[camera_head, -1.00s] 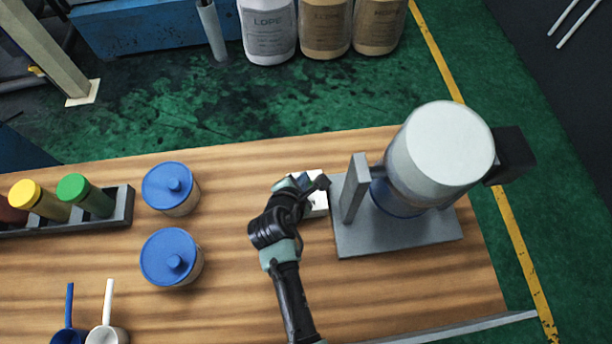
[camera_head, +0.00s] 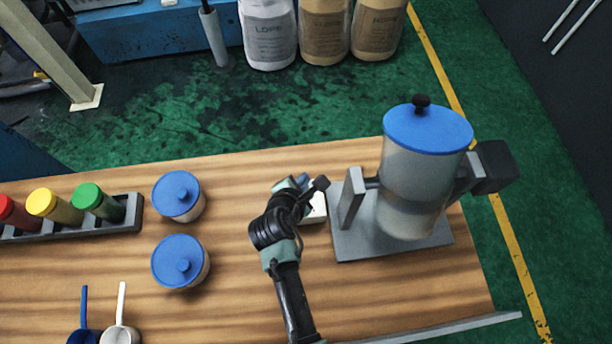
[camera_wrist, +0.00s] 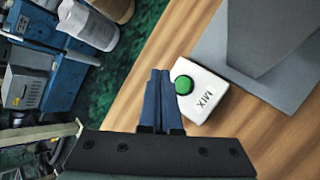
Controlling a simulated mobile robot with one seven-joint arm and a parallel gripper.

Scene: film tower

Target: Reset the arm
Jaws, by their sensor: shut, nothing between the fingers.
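My gripper (camera_head: 296,183) is over the table beside the mixer stand, its fingers together and empty. In the wrist view its blue fingers (camera_wrist: 159,100) are closed, close to the white MIX box (camera_wrist: 200,92) with a green button (camera_wrist: 184,85). I cannot tell whether they touch the box. In the head view the box (camera_head: 317,205) is partly hidden behind my gripper. My arm reaches up from the bottom edge of the head view.
A clear drum with blue lid (camera_head: 428,130) sits upright in the grey mixer stand (camera_head: 350,243) at right. Two blue-lidded jars (camera_head: 180,262), scoops (camera_head: 118,334) and a rack of coloured-capped bottles (camera_head: 130,222) stand left. The table between jars and arm is clear.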

